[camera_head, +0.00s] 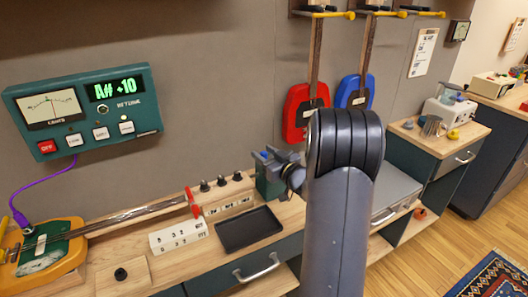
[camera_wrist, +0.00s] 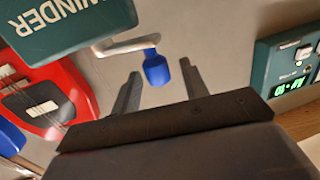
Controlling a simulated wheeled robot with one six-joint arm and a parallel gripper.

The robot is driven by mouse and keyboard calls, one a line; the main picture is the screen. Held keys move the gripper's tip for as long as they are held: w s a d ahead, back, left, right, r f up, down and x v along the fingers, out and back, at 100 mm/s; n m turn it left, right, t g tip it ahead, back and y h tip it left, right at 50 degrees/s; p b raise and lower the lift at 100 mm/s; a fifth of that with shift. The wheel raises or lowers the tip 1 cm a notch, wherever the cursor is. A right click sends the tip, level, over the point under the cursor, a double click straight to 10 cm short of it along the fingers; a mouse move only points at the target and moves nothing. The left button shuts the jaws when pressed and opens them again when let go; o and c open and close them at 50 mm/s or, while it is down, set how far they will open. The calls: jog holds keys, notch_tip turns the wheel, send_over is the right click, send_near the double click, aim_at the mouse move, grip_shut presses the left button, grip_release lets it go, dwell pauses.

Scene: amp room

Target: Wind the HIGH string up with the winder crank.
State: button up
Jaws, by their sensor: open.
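The winder (camera_wrist: 70,22) is a dark green box lettered WINDER, upside down in the wrist view. Its pale crank arm (camera_wrist: 128,44) ends in a blue handle (camera_wrist: 156,70). My gripper (camera_wrist: 160,74) is open, with the handle showing between its fingertips; I cannot tell whether they touch it. In the head view the winder (camera_head: 268,184) stands on the bench, and my gripper (camera_head: 270,158) is at its top, partly hidden by my arm. A yellow stringed instrument (camera_head: 72,262) lies at the left, its neck pointing right. I cannot tell its strings apart.
A green tuner (camera_head: 85,112) on the wall reads A# +10, with RETUNE below. A black tray (camera_head: 248,229) and a white number block (camera_head: 178,237) lie on the bench. Red (camera_head: 296,116) and blue (camera_head: 347,91) instruments hang behind the winder. Several dark knobs line the bench back.

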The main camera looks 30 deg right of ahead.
jog(key=shift+w+a, duration=0.1)
jog(key=shift+w, duration=0.2)
jog(key=shift+c, duration=0.4)
grip_shut()
jog(key=shift+f+b, duration=0.1)
jog(key=shift+b, duration=0.25)
